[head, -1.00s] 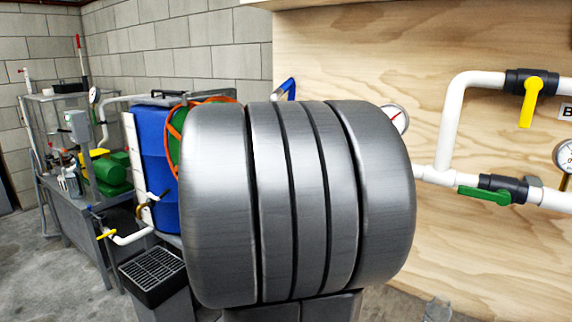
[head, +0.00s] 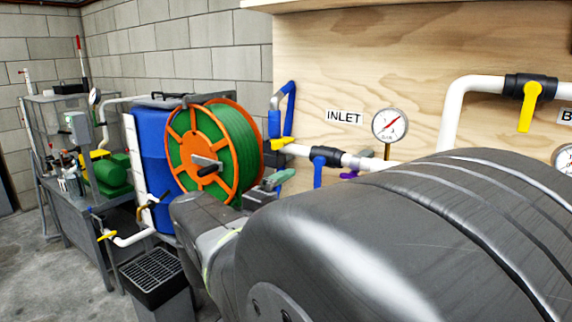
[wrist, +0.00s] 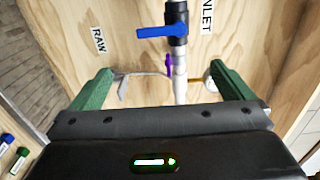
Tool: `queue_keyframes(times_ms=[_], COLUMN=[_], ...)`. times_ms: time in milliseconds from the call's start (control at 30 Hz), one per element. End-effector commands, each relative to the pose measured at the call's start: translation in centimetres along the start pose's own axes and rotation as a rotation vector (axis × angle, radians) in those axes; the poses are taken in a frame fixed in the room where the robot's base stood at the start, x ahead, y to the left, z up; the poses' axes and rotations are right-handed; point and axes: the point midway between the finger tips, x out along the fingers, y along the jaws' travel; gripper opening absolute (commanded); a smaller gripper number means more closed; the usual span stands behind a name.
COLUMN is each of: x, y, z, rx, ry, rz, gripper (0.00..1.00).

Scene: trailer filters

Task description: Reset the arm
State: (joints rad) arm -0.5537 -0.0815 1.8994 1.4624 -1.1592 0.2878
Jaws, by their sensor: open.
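My gripper (wrist: 162,72) is open in the wrist view, with its two green fingers spread wide and nothing held between them. It faces the plywood panel (wrist: 120,25). A white pipe (wrist: 179,65) with a blue-handled valve (wrist: 162,31) and a small purple handle (wrist: 169,63) shows beyond the fingers. In the head view my grey arm fills the lower right and hides part of the panel's piping. A small green piece near the inlet pipe there looks like a fingertip of mine, but most of the gripper is hidden.
The panel carries a pressure gauge (head: 390,126), an INLET label (head: 344,117) and a yellow-handled valve (head: 529,100). A green hose reel with an orange rim (head: 232,110) and a blue barrel (head: 152,150) stand left of the arm. A bench with equipment stands farther left.

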Motion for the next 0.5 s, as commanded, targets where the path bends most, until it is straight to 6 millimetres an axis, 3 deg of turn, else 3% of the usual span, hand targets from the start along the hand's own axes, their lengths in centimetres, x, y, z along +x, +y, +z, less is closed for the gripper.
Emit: queue_keyframes(times_ms=[500], x=[6.2], y=[0.1], z=[-0.1], rx=[-0.002], ry=[0.006], rz=[0.000], gripper=[1.00])
